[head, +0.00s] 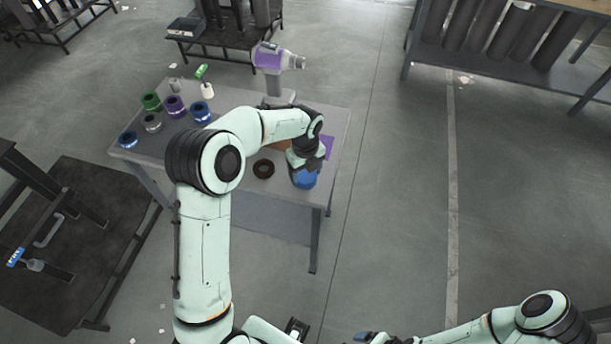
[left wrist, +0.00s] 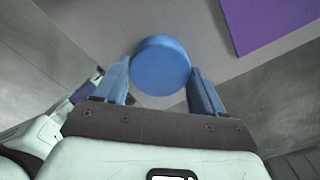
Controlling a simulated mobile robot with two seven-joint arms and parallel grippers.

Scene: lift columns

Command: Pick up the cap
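A round blue cap (left wrist: 160,65) sits between the fingertips of my left gripper (left wrist: 160,75) in the left wrist view. The fingers meet its two sides with no clear gap, so the gripper looks shut on it. In the head view my left gripper (head: 305,164) is over the front right corner of the table, with the blue cap (head: 304,180) below it. Whether the cap touches the tabletop is hard to tell. My right gripper (head: 376,338) shows only in part at the bottom edge, away from the table.
The grey table (head: 225,180) carries a dark brown ring (head: 263,168), several coloured rings at the left and a purple-and-grey device (head: 275,62) at the back. A purple mat (left wrist: 265,22) lies beside the cap. Open floor is right of the table; a dark bench (head: 75,235) stands left.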

